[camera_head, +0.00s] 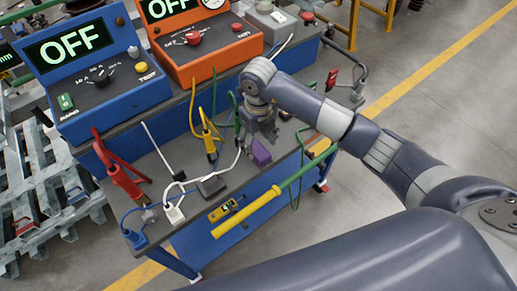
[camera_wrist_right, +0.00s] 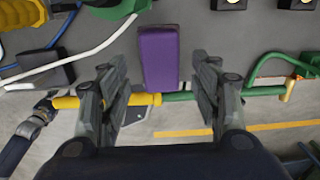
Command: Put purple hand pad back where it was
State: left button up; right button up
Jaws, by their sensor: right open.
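The purple hand pad (camera_head: 261,152) lies on the grey bench top (camera_head: 228,185) near its front edge. In the right wrist view the purple hand pad (camera_wrist_right: 158,58) is an upright rectangle ahead of the fingers, centred a little left of the gap between them. My right gripper (camera_head: 258,138) is over the bench, just behind the pad in the head view. In the right wrist view my right gripper (camera_wrist_right: 160,88) has its fingers spread wide with nothing between them. I cannot tell whether a finger touches the pad. My left gripper is not in view.
A blue tester (camera_head: 100,75) and an orange tester (camera_head: 205,40) stand at the back of the bench. A dark grey pad (camera_head: 211,186), cables and clamps lie left of the purple pad. A yellow-green rod (camera_head: 270,195) runs along the front edge.

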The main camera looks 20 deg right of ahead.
aim_at(258, 150)
notch_tip(258, 150, up, 8)
jog(key=b, duration=0.1)
dwell(0.5)
